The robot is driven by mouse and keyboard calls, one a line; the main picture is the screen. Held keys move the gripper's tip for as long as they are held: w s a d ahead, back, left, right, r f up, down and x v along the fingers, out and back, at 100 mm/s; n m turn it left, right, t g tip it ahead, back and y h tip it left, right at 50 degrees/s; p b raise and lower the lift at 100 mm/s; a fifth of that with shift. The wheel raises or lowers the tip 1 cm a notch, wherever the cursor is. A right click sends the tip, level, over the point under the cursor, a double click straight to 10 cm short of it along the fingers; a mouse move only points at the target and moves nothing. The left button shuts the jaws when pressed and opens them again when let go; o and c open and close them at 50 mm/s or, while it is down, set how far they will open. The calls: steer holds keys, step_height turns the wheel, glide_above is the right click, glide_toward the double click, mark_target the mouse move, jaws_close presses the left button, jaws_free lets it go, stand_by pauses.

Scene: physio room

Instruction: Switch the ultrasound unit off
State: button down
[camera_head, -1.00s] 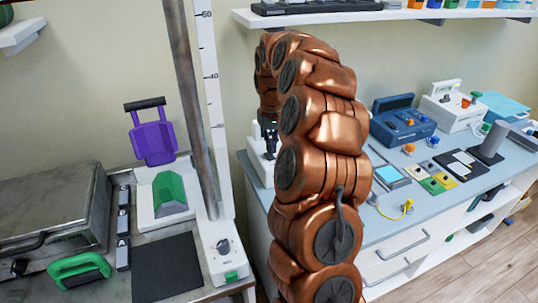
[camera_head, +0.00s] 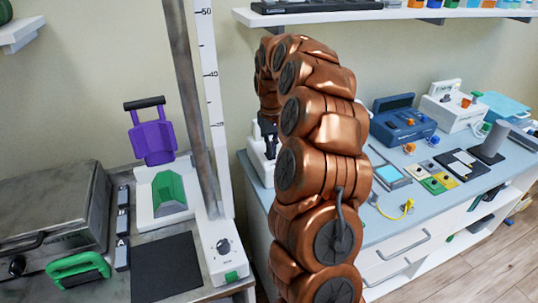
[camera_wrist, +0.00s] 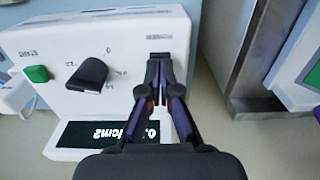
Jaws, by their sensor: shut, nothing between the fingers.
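The white ultrasound unit (camera_wrist: 45,50) fills the left of the wrist view, appearing upside down. It has a green START button (camera_wrist: 37,74), a black dial (camera_wrist: 87,74), and a dark display (camera_wrist: 110,134) showing a white reading in W/cm². A small black power switch (camera_wrist: 160,56) sits by the POWER label. My gripper (camera_wrist: 162,68) is shut and empty, its fingertips right at the switch; whether they touch it I cannot tell. The switch's position is mostly hidden by the fingers. In the head view the unit (camera_head: 259,165) is mostly hidden behind my arm.
A grey metal post with a scale (camera_head: 208,100) stands left of my arm. On the right, the blue counter (camera_head: 400,205) holds a blue device (camera_head: 403,122), a white device (camera_head: 452,106) and several small pads. A shelf (camera_head: 350,16) hangs above.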

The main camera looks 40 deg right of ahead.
steer(key=shift+f+b, duration=0.3)
steer(key=shift+f, duration=0.4)
stand_by(0.5)
steer(key=shift+r, duration=0.2)
steer(key=shift+r+p, duration=0.75)
steer(key=shift+r, duration=2.6)
